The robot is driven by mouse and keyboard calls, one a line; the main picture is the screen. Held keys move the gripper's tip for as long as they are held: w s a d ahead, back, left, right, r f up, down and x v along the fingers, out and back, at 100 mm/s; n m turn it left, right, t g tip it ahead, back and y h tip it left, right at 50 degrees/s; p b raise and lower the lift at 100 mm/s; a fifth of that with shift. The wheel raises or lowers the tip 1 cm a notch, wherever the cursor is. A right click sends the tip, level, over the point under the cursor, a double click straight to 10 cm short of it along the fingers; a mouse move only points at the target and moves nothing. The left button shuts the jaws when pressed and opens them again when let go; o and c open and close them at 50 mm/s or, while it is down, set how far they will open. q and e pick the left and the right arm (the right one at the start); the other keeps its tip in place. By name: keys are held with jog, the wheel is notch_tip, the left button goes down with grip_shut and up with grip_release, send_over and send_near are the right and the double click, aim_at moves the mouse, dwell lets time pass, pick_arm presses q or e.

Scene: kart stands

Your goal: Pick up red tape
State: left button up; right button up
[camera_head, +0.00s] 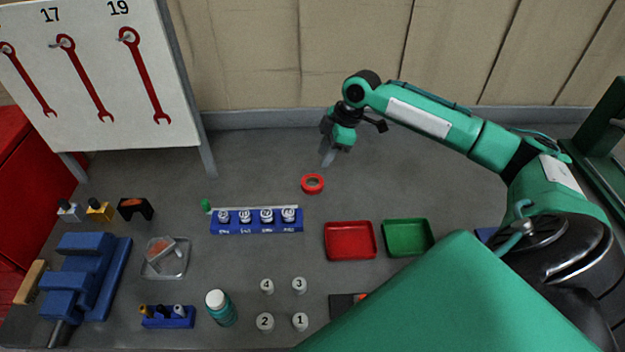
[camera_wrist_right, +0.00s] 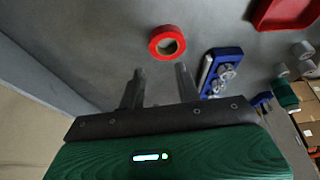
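The red tape (camera_head: 312,184) is a small ring lying flat on the grey table, near its middle. It also shows in the right wrist view (camera_wrist_right: 167,41), just beyond my fingertips. My right gripper (camera_head: 327,157) is above the table, slightly behind and to the right of the tape in the head view. In the right wrist view its two fingers (camera_wrist_right: 160,75) are apart with nothing between them, and the tape is not touched. My left gripper is not in view.
In front of the tape is a blue rack (camera_head: 257,228) with several white-topped pieces. A red tray (camera_head: 350,254) and a green tray (camera_head: 408,250) lie to the front right. A wrench board (camera_head: 110,80) stands at the back left. The table around the tape is clear.

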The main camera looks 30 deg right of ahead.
aim_at(313, 175)
jog(key=x, duration=0.2)
jog(key=shift+w+f, duration=0.15)
jog(key=shift+f, duration=0.15)
jog(key=shift+w+a+f+p, duration=0.1)
jog(key=shift+a+f+p, duration=0.05)
jog(key=shift+f+p, duration=0.25)
jog(key=x, duration=0.1)
jog(key=p+x, duration=0.1)
jog(key=x, duration=0.2)
jog(key=shift+w+f, duration=0.25)
jog(key=shift+f, duration=0.2)
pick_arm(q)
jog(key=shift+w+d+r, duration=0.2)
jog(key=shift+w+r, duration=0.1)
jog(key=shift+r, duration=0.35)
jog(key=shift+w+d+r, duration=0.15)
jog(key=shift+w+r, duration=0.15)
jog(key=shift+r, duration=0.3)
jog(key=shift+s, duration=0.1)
pick_arm(e)
grip_shut()
